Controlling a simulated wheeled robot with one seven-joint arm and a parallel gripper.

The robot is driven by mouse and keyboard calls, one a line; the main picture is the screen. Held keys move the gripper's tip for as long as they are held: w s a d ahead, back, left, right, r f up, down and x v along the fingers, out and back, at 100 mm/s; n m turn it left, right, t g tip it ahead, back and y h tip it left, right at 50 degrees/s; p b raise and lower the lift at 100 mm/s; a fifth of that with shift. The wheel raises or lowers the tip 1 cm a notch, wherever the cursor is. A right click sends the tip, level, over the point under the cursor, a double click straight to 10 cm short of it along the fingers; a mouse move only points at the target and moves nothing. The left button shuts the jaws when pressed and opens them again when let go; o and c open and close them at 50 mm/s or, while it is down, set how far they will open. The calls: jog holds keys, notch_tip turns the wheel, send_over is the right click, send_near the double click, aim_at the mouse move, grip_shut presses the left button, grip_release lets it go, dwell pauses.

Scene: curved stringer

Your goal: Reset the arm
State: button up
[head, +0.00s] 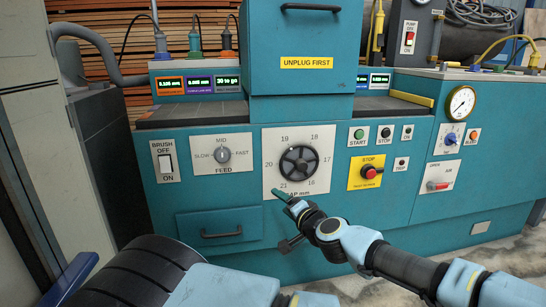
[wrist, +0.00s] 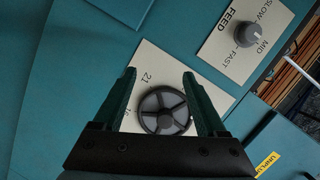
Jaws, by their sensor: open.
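My gripper (head: 288,198) is in front of the teal machine's panel in the head view, just below and left of the black gap handwheel (head: 299,161). In the wrist view my gripper (wrist: 160,88) is open, with its two teal fingers apart. The spoked handwheel (wrist: 164,111) shows between the fingers, and nothing is held. Whether the fingers touch the panel cannot be told. The gripper covers part of the "GAP mm" label in the head view.
The teal machine (head: 400,205) fills the front. The feed knob (head: 222,156), brush switch (head: 167,163), red stop button (head: 371,172) and pressure gauge (head: 462,102) are on its panel. A drawer handle (head: 221,233) sticks out at lower left. A grey cabinet (head: 50,130) stands at left.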

jog(key=s+a+f+n+g+y, duration=0.2)
jog(key=s+a+f+n+g, duration=0.25)
jog(key=a+f+g, duration=0.4)
jog(key=s+a+f+n+g+h, duration=0.2)
jog(key=s+a+g+h, duration=0.1)
jog(key=s+g, duration=0.4)
notch_tip(320, 180, up, 45)
jog(key=a+n+t+h+p, duration=0.1)
jog(key=h+p, duration=0.3)
jog(key=p, duration=2.4)
jog(key=shift+s+a+r+t+h+p, duration=0.2)
jog(key=shift+s+a+t+h+p, duration=0.25)
jog(key=shift+a+t, duration=0.35)
